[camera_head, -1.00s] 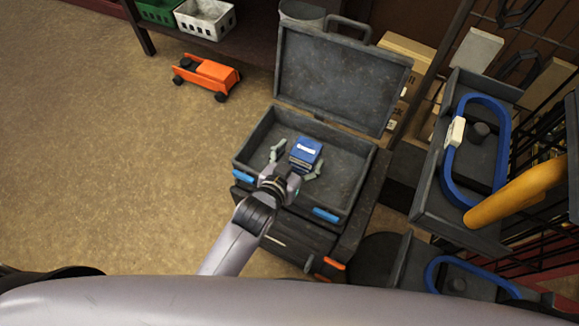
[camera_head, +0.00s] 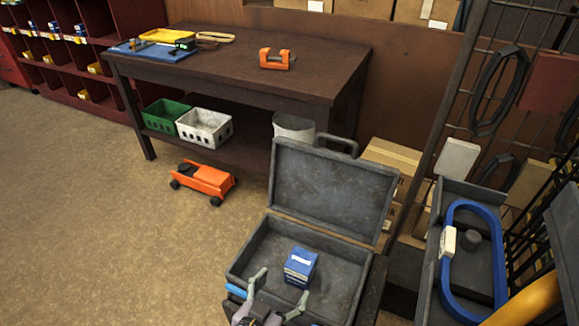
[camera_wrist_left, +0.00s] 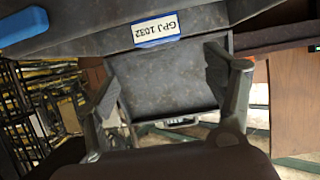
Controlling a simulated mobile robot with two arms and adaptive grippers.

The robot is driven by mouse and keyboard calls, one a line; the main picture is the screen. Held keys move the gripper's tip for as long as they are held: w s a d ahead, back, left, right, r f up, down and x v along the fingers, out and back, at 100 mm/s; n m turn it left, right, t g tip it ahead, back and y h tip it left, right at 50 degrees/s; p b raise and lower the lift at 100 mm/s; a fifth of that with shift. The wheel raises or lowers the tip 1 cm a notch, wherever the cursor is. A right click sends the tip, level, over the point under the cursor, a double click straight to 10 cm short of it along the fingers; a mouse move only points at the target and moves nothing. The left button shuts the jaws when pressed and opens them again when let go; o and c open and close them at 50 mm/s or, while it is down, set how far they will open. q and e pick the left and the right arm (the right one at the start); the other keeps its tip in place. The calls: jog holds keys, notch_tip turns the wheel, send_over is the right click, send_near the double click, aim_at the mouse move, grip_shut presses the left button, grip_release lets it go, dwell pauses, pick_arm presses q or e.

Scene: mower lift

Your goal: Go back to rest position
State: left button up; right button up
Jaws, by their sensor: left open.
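My left gripper (camera_head: 283,288) is at the bottom edge of the head view, over the near side of an open grey case (camera_head: 253,248). Its two fingers are spread, with nothing held between them. A small blue box (camera_head: 300,267) with a white label sits inside the case, just beyond the fingertips and apart from them. In the left wrist view the open gripper (camera_wrist_left: 172,82) shows both fingers, with the case's grey lid (camera_wrist_left: 165,85) behind them. An upside-down label (camera_wrist_left: 156,30) shows near the top there. My right gripper is not in view.
An orange toy-like cart (camera_head: 204,180) stands on the floor left of the case. A dark workbench (camera_head: 250,70) stands behind, with green (camera_head: 165,115) and white (camera_head: 205,128) crates below. A grey tray with a blue loop (camera_head: 449,285) is at right. Floor at left is clear.

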pick_arm(q)
jog(key=shift+a+f, duration=0.15)
jog(key=shift+a, duration=0.25)
jog(key=s+a+f+n+g+y, duration=0.1)
jog(key=s+a+f+g+y, duration=0.1)
jog(key=s+a+g, duration=0.45)
jog(key=s+a+f+n+g+y, duration=0.1)
jog(key=s+a+f+g+y, duration=0.15)
jog(key=s+a, duration=0.65)
notch_tip(320, 180, down, 24)
jog(key=s+f+g+p, duration=0.1)
jog(key=s+a+f, duration=0.2)
jog(key=s+f, duration=0.4)
jog(key=s, duration=0.2)
jog(key=s+a+f+g+p, duration=0.1)
jog(key=s+f, duration=0.6)
jog(key=s, duration=0.1)
jog(key=shift+a+f, duration=0.2)
jog(key=shift+a, duration=0.15)
